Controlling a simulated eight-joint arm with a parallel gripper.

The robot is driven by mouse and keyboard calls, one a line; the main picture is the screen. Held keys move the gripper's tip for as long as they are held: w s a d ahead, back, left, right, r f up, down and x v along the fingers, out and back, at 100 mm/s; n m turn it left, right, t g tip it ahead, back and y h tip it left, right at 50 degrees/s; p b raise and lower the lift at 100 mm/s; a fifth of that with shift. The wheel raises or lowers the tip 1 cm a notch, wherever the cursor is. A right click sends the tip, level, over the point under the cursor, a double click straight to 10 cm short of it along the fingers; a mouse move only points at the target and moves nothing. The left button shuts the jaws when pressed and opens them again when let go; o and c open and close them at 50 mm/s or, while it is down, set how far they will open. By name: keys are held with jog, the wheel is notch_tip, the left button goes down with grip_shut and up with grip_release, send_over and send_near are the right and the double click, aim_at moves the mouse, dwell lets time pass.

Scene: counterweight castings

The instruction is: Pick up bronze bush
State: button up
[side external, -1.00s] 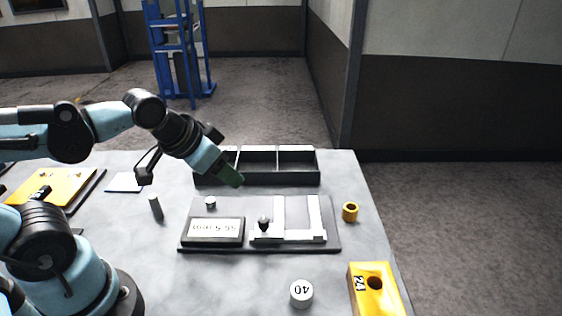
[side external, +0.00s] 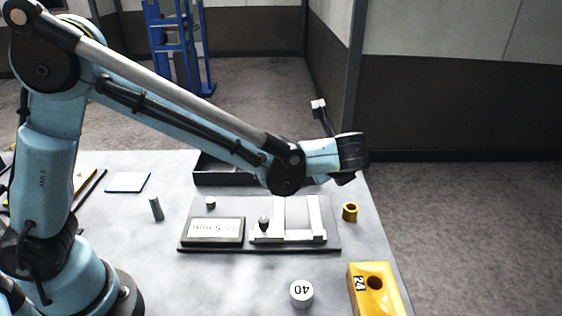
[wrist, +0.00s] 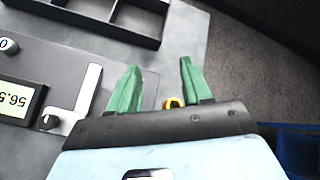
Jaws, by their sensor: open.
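The bronze bush (side external: 350,212) is a small yellow-gold ring standing on the table, just right of the dark gauge plate. In the wrist view the bush (wrist: 173,102) shows between the finger bases, nearer the right finger, partly hidden by my gripper's body. My gripper (wrist: 160,63) is open, its two green fingers spread with nothing held. In the side view my wrist is raised above the bush, well clear of it, and the green fingers cannot be made out there.
The gauge plate (side external: 190,244) carries a display and a white fixture. A dark divided tray (side external: 215,178) lies behind it. A white cylinder marked 40 (side external: 301,294) and a yellow block marked 24 (side external: 372,297) stand in front.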

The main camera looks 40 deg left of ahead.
aim_at(352, 212)
jog(key=shift+w+d+f+m+t+y, duration=0.25)
jog(key=shift+d+f+m+t+y, duration=0.15)
jog(key=shift+d+f+m, duration=0.8)
jog(key=shift+w+d+f+m+t+y, duration=0.4)
jog(key=shift+d+f+m, duration=0.4)
jog(key=shift+d+f, duration=0.8)
jog(key=shift+w+d+f+m+t+y, duration=0.15)
jog(key=shift+d+f+m+t+y, duration=0.25)
jog(key=shift+d+f+m, duration=0.95)
jog(key=f, duration=0.2)
jog(key=shift+a+f+n, duration=0.25)
jog(key=shift+f+n, duration=0.1)
jog(key=shift+x, duration=1.05)
jog(key=shift+w+a+f, duration=0.25)
jog(key=shift+a+f, duration=0.05)
jog(key=shift+a, duration=0.05)
jog(key=c, duration=0.9)
